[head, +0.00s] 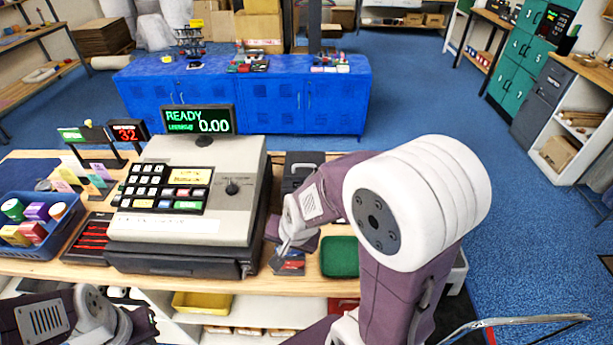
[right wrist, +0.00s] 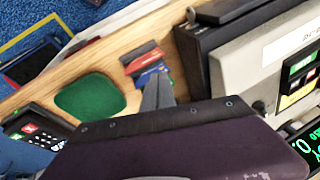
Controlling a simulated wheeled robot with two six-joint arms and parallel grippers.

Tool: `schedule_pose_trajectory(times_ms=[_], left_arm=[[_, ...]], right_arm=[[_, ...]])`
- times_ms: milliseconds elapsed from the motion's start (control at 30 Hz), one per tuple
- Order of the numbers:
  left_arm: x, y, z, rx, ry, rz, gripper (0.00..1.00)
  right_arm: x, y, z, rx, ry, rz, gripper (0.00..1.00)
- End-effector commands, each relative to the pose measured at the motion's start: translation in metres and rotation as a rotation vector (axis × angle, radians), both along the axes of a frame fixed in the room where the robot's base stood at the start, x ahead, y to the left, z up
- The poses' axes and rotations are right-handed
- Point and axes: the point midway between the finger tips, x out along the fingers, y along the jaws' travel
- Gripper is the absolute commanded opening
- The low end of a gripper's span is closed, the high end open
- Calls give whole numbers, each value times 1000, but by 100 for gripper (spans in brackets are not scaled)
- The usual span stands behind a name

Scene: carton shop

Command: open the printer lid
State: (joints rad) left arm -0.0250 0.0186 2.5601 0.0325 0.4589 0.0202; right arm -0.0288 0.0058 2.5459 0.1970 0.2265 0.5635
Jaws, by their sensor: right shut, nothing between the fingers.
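A dark box (head: 303,160) that may be the printer stands behind my right arm, right of the cash register, in the head view. My arm hides most of it, so I cannot tell how its lid stands. My right gripper (head: 282,250) is shut and empty, pointing down by the register's front right corner, over or beside some red and blue cards. In the right wrist view its closed fingers (right wrist: 158,88) end next to those cards (right wrist: 146,66). Part of my left arm shows at the lower left of the head view, but its fingers do not.
The cash register (head: 190,190) fills the counter's middle. A green tray (head: 339,257) lies right of the cards. A dark keypad device (right wrist: 30,125) shows in the right wrist view. A blue basket (head: 40,232) stands at left. The wooden counter's front edge is close.

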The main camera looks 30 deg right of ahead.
Motion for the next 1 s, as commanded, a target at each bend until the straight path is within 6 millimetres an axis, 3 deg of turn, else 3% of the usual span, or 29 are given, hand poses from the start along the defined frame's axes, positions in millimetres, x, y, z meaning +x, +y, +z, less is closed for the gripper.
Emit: schedule_pose_trajectory(times_ms=[167,333,433,467,500,600,700,833,1000], left_arm=[[0,0,-16,0,0,0,0],[0,0,-41,0,0,0,0],[0,0,-73,0,0,0,0],[0,0,-88,0,0,0,0],[0,0,-115,0,0,0,0],[0,1,-171,0,1,0,0],[0,1,-206,0,1,0,0],[0,1,-227,0,0,0,0],[1,1,-226,0,0,0,0]], right_arm=[[40,-1,9,176,-155,-383,0],[83,-15,26,459,-357,-846,0],[109,-36,38,745,-527,-1204,0],[116,-46,41,866,-590,-1327,0],[121,-62,41,1058,-685,-1500,0],[117,-97,39,1491,-866,-1798,0],[105,-114,31,1732,-946,-1915,0],[99,-118,24,1841,-970,-1947,0],[97,-118,27,1861,-971,-1950,0]])
